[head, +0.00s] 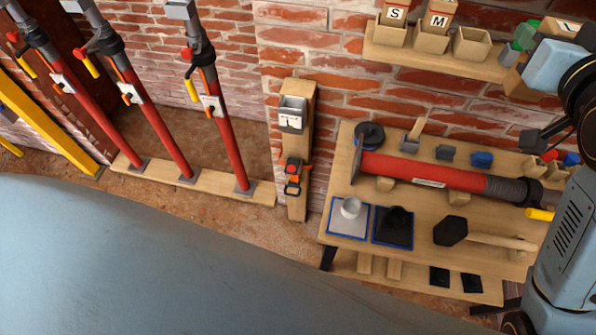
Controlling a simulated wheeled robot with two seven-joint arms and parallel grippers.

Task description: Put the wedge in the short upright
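The short upright (297,205) is a wooden post against the brick wall, left of the bench. A grey metal pocket with a white label (291,113) is fixed near its top, and an orange and black clamp (293,177) sits lower down. I cannot single out the wedge with certainty. Wooden pieces marked S (395,13) and M (439,18) stand in bins on the wall shelf. My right arm comes in at the right edge; what seems to be its gripper (535,140) is dark and partly hidden, so its opening and any load are unclear. My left gripper is out of view.
Red props (225,140) stand on a wooden sole plate (215,189) at the left. The bench (335,215) carries a lying red prop (425,174), a mallet (451,231) and two blue-edged trays. An empty bin (472,43) is on the shelf (405,57).

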